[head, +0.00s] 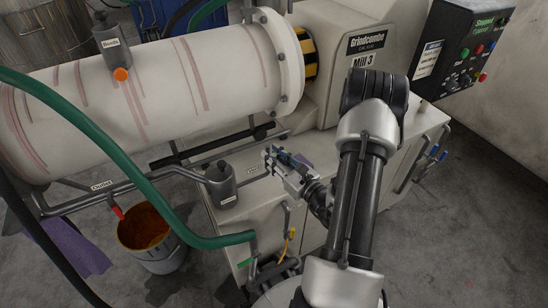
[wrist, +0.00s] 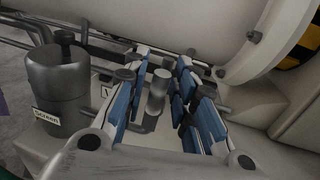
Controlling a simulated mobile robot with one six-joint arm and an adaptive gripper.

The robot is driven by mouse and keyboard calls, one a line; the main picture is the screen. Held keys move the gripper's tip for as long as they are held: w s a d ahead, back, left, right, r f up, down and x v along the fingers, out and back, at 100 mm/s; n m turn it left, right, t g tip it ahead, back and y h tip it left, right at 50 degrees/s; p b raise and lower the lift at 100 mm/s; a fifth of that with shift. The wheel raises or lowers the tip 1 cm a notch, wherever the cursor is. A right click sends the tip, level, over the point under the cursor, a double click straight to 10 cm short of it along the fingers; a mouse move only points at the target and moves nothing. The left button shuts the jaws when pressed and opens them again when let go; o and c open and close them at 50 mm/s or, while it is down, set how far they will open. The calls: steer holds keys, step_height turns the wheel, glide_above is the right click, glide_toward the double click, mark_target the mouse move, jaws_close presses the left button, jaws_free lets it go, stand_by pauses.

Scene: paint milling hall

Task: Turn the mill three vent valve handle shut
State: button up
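My gripper (head: 283,165) reaches down over the pale base of the mill marked Mill 3 (head: 368,62). Its blue-padded fingers are apart in the wrist view. A short grey metal post with a rounded top (wrist: 158,88) shows between them, with clear gaps to either side. A thin bar near its foot may be part of the vent valve handle. A white label (wrist: 107,92) beside it shows a V, the rest hidden by a finger. In the head view my gripper covers the valve, and a small label (head: 256,168) lies just left of it.
A grey canister labelled Screen (wrist: 57,90) stands left of my gripper. The white mill drum (head: 160,95) lies just behind. A green hose (head: 110,135) crosses the left side. A bucket of orange paint (head: 150,240) stands on the floor. The control panel (head: 462,48) reads Stopped.

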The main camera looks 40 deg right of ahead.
jaws_close()
stand_by(0.3)
